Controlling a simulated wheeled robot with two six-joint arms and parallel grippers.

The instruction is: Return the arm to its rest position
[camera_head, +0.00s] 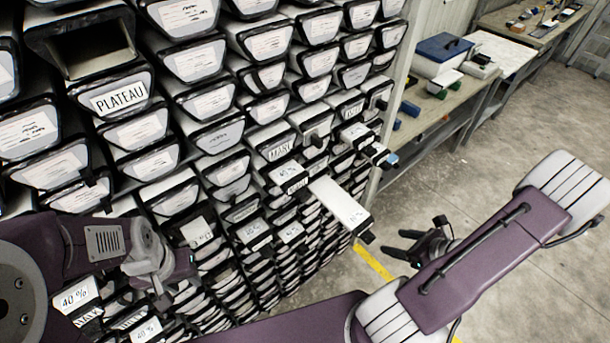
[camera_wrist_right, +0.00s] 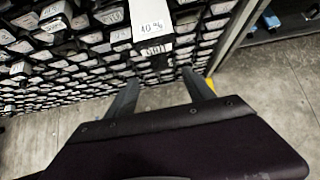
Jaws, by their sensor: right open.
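The rack of core liners (camera_head: 215,133) fills the left and middle of the head view, its trays showing white labelled ends. One long white liner (camera_head: 340,204) sticks out of the rack well beyond its neighbours. In the right wrist view, a white liner end marked 40 % (camera_wrist_right: 151,20) lies ahead of the fingers. My right gripper (camera_head: 398,244) is open and empty, to the right of the protruding liner and apart from it. Its two spread fingers (camera_wrist_right: 161,88) show in the wrist view. My left gripper (camera_head: 160,285) is close in front of the rack at lower left; its fingertips are unclear.
A workbench (camera_head: 437,108) with a blue-lidded box (camera_head: 444,48) stands behind the rack's right end. Another bench (camera_head: 540,30) lies farther back. Several other liners stick out slightly near the rack's right edge. Bare concrete floor (camera_head: 490,150) is clear on the right.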

